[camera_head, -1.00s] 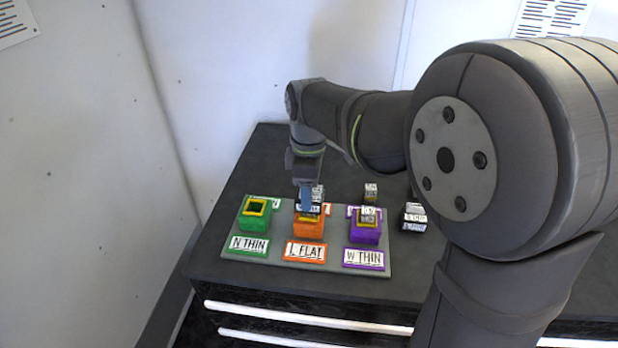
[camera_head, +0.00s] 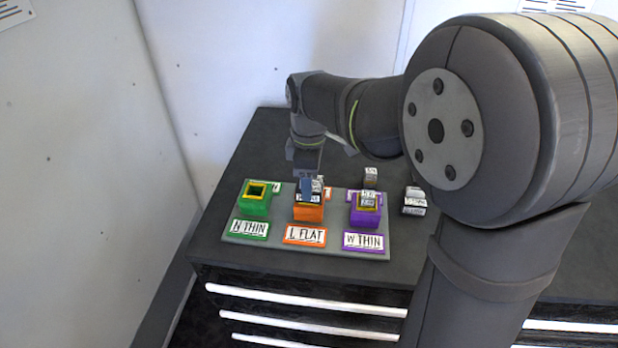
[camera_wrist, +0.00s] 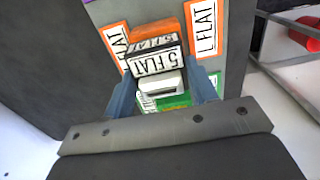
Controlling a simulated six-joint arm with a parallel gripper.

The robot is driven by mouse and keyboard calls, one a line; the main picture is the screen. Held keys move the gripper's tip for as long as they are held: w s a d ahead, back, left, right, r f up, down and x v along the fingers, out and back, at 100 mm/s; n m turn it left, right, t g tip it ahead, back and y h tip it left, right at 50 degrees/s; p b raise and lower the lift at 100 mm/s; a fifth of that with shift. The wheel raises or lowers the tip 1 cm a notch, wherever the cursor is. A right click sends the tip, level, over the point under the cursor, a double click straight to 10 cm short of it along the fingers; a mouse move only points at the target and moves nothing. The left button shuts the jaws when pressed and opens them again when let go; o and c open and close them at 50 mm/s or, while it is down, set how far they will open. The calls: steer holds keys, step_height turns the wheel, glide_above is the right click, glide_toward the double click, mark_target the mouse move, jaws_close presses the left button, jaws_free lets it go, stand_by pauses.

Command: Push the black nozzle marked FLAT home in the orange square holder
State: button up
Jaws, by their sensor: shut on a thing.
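The black nozzle (camera_head: 309,198) with a white label stands at the mouth of the orange square holder (camera_head: 308,213), its lower part hidden by the holder. In the wrist view the nozzle (camera_wrist: 154,62) reads "5 FLAT", and the orange holder (camera_wrist: 155,28) lies just beyond it. My gripper (camera_head: 306,187) comes down from above and is shut on the nozzle. In the wrist view my gripper (camera_wrist: 165,88) has one blue-grey finger at each side of it. How deep the nozzle sits is hard to tell. The plate in front of the holder reads "L FLAT" (camera_head: 305,236).
The green holder (camera_head: 254,206) at left is empty, with a yellow rim. The purple holder (camera_head: 363,216) at right has a labelled nozzle (camera_head: 369,198) in it. Two more labelled pieces (camera_head: 370,175) (camera_head: 414,200) stand behind and right. All holders share a grey base (camera_head: 275,232).

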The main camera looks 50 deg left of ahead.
steer(key=shift+f, duration=0.5)
stand_by(0.3)
steer(key=o, duration=1.1)
steer(key=shift+o, duration=0.4)
steer(key=shift+o, duration=1.1)
steer(key=shift+r, duration=3.05)
